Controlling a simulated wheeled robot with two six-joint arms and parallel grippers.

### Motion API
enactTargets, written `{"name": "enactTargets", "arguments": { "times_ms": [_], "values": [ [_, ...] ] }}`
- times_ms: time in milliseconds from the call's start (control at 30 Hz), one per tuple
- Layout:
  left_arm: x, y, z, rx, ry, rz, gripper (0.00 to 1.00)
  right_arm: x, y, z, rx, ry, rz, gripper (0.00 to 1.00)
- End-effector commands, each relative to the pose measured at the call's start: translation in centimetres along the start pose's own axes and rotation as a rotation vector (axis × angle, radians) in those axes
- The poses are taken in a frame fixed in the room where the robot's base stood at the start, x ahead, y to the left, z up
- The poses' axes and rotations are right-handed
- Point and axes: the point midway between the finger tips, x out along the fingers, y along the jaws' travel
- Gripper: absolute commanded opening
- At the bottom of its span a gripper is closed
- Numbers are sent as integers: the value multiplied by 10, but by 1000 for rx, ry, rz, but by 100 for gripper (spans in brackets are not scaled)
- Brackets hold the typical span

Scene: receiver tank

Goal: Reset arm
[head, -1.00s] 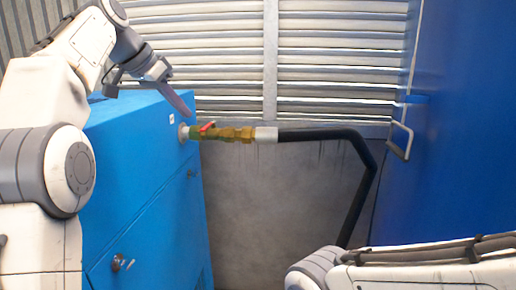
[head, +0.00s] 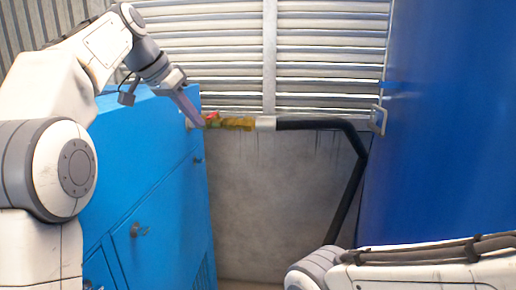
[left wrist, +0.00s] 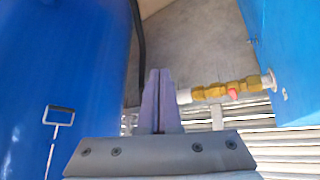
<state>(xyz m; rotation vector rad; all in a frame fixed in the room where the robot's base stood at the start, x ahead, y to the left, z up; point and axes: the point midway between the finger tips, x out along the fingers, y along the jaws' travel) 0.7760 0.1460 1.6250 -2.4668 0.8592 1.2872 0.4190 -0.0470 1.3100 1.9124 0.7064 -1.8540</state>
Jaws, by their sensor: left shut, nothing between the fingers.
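My left gripper (head: 201,123) is shut and empty. In the head view its purple fingers point down and right, their tips overlapping the left end of the valve; I cannot tell whether they touch. In the left wrist view the closed fingers (left wrist: 160,72) stand left of the brass valve (left wrist: 212,91), with a gap from its red handle (left wrist: 233,95). In the head view the brass valve (head: 238,124) and red handle (head: 212,118) sit between the blue cabinet and the hose. My right arm enters at the lower right; its gripper is out of view.
The blue cabinet (head: 150,190) stands under my left arm. A black hose (head: 345,190) bends down from the valve line. A tall blue tank or cabinet (head: 450,150) with a metal handle (head: 378,119) fills the right. A louvred wall (head: 330,70) is behind.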

Motion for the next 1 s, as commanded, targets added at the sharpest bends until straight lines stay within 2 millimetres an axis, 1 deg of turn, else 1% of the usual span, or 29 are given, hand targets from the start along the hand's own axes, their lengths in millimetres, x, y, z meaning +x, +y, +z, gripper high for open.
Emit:
{"name": "enactTargets", "arguments": {
  "times_ms": [33, 167, 267, 367, 467, 500, 567, 600, 667, 700, 767, 800, 867, 900, 967, 1000],
  "values": [
    [11, 7, 5, -6, -12, 9, 0, 7, 0, 0, 0, 0, 0, 44],
    [37, 28, 19, -30, -45, 28, 0, 18, 1, 1, 0, 0, 0, 44],
    [60, 48, 34, -49, -79, 43, 0, 28, 2, 2, 1, 0, 0, 44],
    [88, 74, 56, -70, -123, 59, 0, 42, 3, 2, 1, 0, 0, 44],
    [124, 109, 92, -89, -184, 73, 0, 61, 4, 3, 1, 0, 0, 44],
    [140, 125, 112, -95, -213, 77, 0, 69, 5, 4, 1, 0, 0, 44],
    [162, 148, 143, -100, -257, 79, 0, 82, 6, 4, 1, 0, 0, 44],
    [176, 163, 166, -102, -287, 79, 0, 89, 6, 5, 2, 0, 0, 44],
    [195, 184, 202, -101, -330, 77, 0, 101, 7, 6, 2, 0, 0, 44],
    [206, 197, 228, -97, -358, 73, 0, 109, 8, 6, 2, 0, 0, 44],
    [222, 215, 268, -89, -400, 66, 0, 120, 9, 7, 2, 0, 0, 44],
    [231, 225, 295, -82, -426, 61, 0, 127, 9, 7, 2, 0, 0, 44],
    [243, 237, 335, -67, -461, 51, 0, 137, 10, 8, 3, 0, 0, 44],
    [249, 244, 360, -57, -483, 44, 0, 143, 10, 8, 3, 0, 0, 44],
    [257, 251, 394, -42, -510, 35, 0, 151, 11, 8, 3, 0, 0, 44],
    [260, 254, 415, -33, -526, 29, 0, 155, 11, 8, 3, 0, 0, 44]
  ]
}}
